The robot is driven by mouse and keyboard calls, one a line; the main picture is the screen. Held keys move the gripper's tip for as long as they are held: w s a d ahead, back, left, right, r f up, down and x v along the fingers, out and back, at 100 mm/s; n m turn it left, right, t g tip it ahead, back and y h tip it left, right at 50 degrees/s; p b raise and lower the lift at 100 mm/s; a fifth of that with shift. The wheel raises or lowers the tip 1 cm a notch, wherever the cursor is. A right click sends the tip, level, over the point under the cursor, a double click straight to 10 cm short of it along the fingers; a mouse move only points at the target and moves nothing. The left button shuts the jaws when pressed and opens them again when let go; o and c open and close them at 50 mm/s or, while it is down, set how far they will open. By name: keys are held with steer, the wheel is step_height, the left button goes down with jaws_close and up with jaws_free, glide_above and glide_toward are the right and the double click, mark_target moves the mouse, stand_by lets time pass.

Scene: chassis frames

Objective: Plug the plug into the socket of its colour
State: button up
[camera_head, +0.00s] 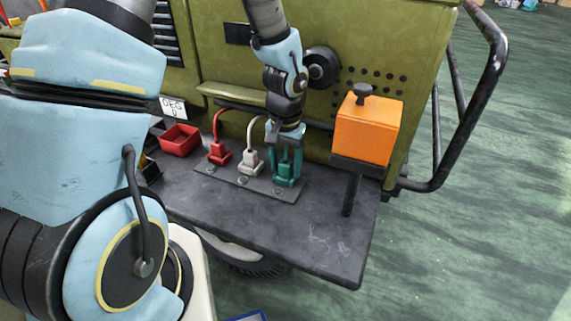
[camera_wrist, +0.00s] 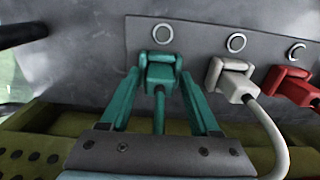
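My gripper (camera_wrist: 159,88) has teal fingers and points down at the teal plug (camera_wrist: 160,76), one finger on each side of it. The fingers look slightly apart from the plug's sides. The plug sits at the teal socket (camera_head: 284,182) at the right end of the grey plate; its cord runs back between the fingers. Whether the plug is fully seated is hard to see. A white plug (camera_head: 249,159) is at a white socket in the middle, and a red plug (camera_head: 218,149) at a red socket on the left. Both also show in the wrist view, white (camera_wrist: 237,84) and red (camera_wrist: 298,91).
The plate lies on a dark shelf (camera_head: 310,232) of a green machine (camera_head: 220,60). An orange box (camera_head: 367,130) on a post stands to the right, and a red tray (camera_head: 180,139) to the left. The shelf's front right is clear.

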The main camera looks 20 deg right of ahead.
mark_target(286, 162)
stand_by(0.4)
step_height(286, 162, up, 12)
steer(key=b, duration=0.1)
steer(key=a+n, duration=0.2)
steer(key=a, duration=0.6)
steer(key=a+n+t, duration=0.1)
steer(key=a+n, duration=0.2)
steer(key=a, duration=0.6)
steer(key=w+a+n, duration=0.1)
steer(key=a+n, duration=0.1)
steer(key=a, duration=0.6)
steer(key=shift+w+a+r+t, duration=0.1)
steer(key=shift+a+r+t, duration=0.05)
steer(key=shift+r+t, duration=0.2)
steer(key=shift+o, duration=0.2)
